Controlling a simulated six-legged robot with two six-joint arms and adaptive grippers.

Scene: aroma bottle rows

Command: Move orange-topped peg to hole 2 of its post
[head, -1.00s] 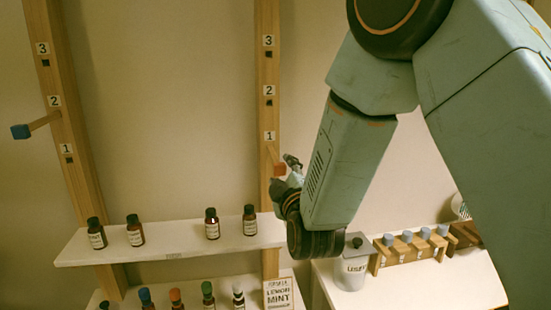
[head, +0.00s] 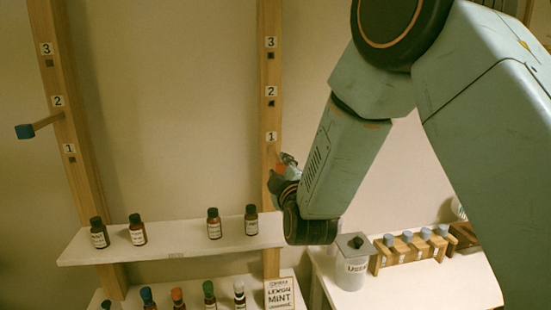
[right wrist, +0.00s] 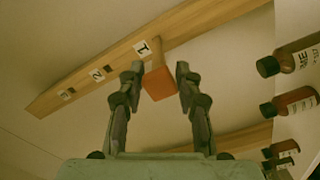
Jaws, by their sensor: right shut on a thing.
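The orange-topped peg shows in the right wrist view (right wrist: 160,84) between my fingers, beside the label 1 on its post. In the head view its orange top (head: 281,169) is partly covered by my right gripper (head: 287,163). My right gripper, also in the right wrist view (right wrist: 160,72), is shut on the peg. Hole 1 is hidden behind the peg, so I cannot tell how deep the peg sits. The right wooden post (head: 269,205) carries labels 1, 2 and 3 going up. Its hole 2 (head: 271,104) is empty. My left gripper is not in view.
A blue-topped peg (head: 25,131) sticks out at hole 2 of the left post (head: 80,180). A white shelf (head: 185,246) with dark bottles lies below. A lidded white jar (head: 351,270) and a wooden rack (head: 403,254) stand at right. The wall beside the upper right post is clear.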

